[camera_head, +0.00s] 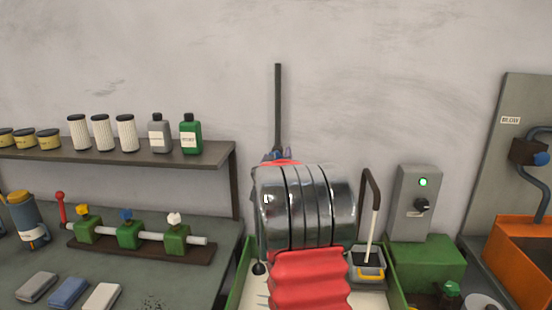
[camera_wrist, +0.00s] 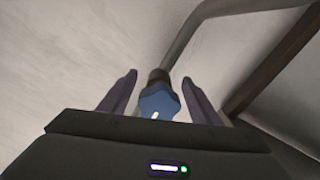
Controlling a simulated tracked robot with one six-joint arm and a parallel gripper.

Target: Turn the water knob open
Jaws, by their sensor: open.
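A blue knob (camera_wrist: 158,102) with a short white mark on its face shows in the wrist view. It sits below a dark collar (camera_wrist: 158,77) at the end of a grey pipe. My gripper (camera_wrist: 159,78) is open, with one purple finger on each side of the knob and visible gaps to both. I cannot tell how deep the fingers reach along it. My arm hides most of the knob there.
Green valve blocks (camera_head: 130,235) with yellow, blue and white tops stand on the left bench. A shelf (camera_head: 120,154) holds bottles and jars above them. On the right are a grey switch box (camera_head: 418,203) with a green light and an orange bin (camera_head: 520,250).

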